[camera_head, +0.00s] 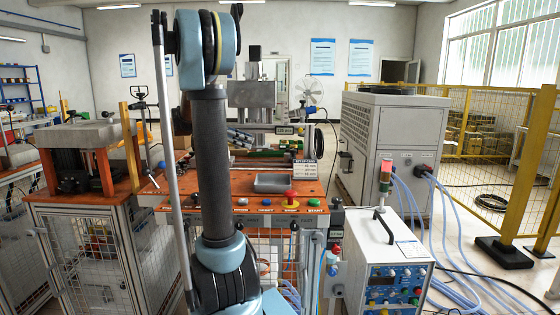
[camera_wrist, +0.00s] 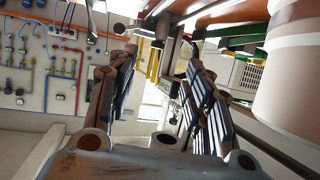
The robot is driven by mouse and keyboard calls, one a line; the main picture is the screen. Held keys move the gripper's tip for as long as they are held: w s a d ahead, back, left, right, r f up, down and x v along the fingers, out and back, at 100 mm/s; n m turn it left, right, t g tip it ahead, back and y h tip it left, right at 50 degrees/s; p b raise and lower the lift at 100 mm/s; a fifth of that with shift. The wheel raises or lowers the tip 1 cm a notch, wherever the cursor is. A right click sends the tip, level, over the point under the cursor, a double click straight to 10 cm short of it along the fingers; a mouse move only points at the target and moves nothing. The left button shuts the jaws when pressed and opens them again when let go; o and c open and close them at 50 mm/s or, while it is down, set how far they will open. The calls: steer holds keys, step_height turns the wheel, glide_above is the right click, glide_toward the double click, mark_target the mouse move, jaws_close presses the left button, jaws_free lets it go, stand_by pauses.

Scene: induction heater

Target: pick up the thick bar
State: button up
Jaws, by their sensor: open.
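I cannot pick out the thick bar with certainty in either view. The orange-topped heater station (camera_head: 308,188) stands in the middle of the head view, partly hidden behind my arm. Small green and dark parts lie at its back, too small to tell apart. My gripper (camera_wrist: 160,62) shows in the wrist view with its two jointed fingers spread apart and nothing between them. A dark round end (camera_wrist: 120,28) shows beyond the left fingertip; I cannot tell what it belongs to. The gripper cannot be made out in the head view.
A grey tray (camera_head: 272,183) sits on the station's front, near a red button (camera_head: 290,195). A white control box (camera_head: 376,255) with a handle stands at the front right. A large grey cabinet (camera_head: 393,135) stands behind it. Blue hoses run along the right floor. A second bench (camera_head: 85,195) stands left.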

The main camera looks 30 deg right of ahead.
glide_toward(287, 160)
steer(key=d, duration=0.3)
steer(key=shift+w+r, duration=0.1)
steer(key=shift+r, duration=0.3)
steer(key=shift+x, duration=2.65)
steer(key=shift+w+a+f, duration=0.1)
steer(key=shift+f, duration=0.1)
jaws_close()
